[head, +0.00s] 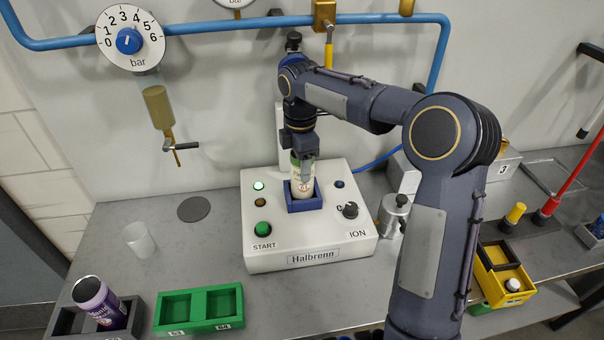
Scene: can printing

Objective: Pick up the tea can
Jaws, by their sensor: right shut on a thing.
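A cream and green can (303,188) stands upright in the blue square holder (304,207) on top of the white Halbrenn machine (309,239). My right gripper (304,168) reaches down from above and is shut on this can's upper part, hiding some of it. A purple can (97,297) sits tilted in a dark grey holder (133,311) at the lower left. I cannot read either label well enough to tell which is the tea can. My left gripper is not in view.
A green two-slot tray (199,309) lies in front of the machine's left side. A clear cup (140,240) and a dark disc (194,209) are on the counter. A metal pot (393,216) stands right of the machine, and a yellow tray (504,276) lies farther right.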

